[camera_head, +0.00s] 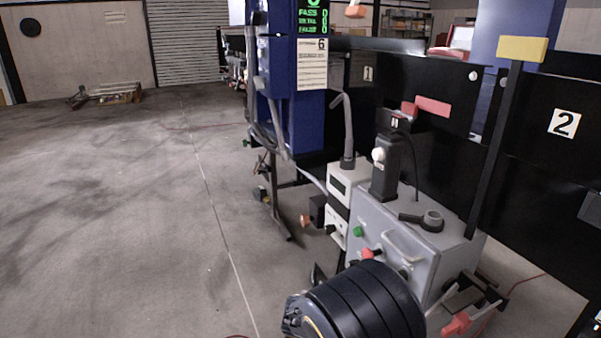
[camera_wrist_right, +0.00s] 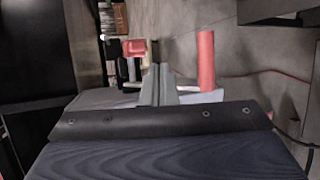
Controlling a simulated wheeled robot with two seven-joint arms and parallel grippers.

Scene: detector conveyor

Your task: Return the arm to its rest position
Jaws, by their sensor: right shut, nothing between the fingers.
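My right arm (camera_head: 362,302), black and ribbed, comes in at the bottom middle of the head view, in front of a grey control box (camera_head: 376,225). I cannot make out the right gripper's fingertips in that view. In the right wrist view the pale grey fingers of my right gripper (camera_wrist_right: 158,84) are together, with nothing between them. They stick out beyond a dark bar with screws. A red cylinder (camera_wrist_right: 206,60) stands just right of them, and a smaller red piece (camera_wrist_right: 134,47) shows to their upper left. My left gripper is in neither view.
The grey box carries a green button (camera_head: 358,231), a red knob (camera_head: 370,253) and a handle. A blue cabinet (camera_head: 292,120) with a lit display stands behind. Open floor (camera_head: 120,210) lies left.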

